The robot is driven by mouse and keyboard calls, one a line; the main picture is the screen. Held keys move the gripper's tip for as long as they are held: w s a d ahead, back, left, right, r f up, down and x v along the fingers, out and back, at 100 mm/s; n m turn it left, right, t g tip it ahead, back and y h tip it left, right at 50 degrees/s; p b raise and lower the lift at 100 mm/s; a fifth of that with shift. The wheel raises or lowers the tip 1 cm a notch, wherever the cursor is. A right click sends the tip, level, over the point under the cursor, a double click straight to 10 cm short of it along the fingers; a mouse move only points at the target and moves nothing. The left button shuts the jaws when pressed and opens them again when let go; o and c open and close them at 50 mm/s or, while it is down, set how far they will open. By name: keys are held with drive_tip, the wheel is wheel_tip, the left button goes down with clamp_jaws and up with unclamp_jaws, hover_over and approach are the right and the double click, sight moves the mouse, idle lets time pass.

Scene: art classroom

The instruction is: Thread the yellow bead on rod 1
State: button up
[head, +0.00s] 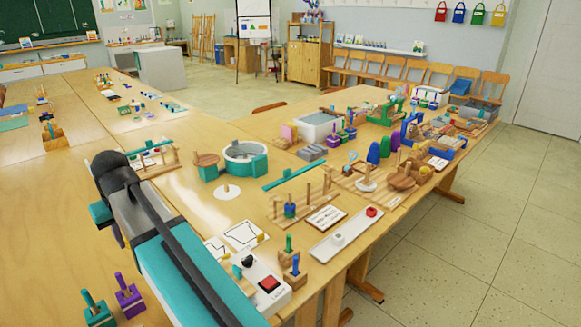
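A wooden stand with several upright rods (307,207) is on the near table, right of centre. I cannot read any rod number, so I cannot tell which is rod 1. A white tray (343,234) in front of the stand holds a white piece (338,239) and a red piece (371,211). I cannot make out a yellow bead. My arm, black, white and teal, crosses the left foreground. My gripper is not visible in the head view.
A white box with a red button (268,283) is near the front edge. Wooden blocks with green and blue pegs (294,273) stand beside it. A round teal container (245,157) is behind. Toys crowd the right; floor (490,240) is clear beyond the edge.

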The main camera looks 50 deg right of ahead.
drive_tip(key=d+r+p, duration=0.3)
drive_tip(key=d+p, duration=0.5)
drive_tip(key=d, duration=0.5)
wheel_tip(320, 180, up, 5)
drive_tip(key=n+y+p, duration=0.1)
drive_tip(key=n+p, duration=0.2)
drive_tip(key=p, duration=1.8)
hover_over(289, 192)
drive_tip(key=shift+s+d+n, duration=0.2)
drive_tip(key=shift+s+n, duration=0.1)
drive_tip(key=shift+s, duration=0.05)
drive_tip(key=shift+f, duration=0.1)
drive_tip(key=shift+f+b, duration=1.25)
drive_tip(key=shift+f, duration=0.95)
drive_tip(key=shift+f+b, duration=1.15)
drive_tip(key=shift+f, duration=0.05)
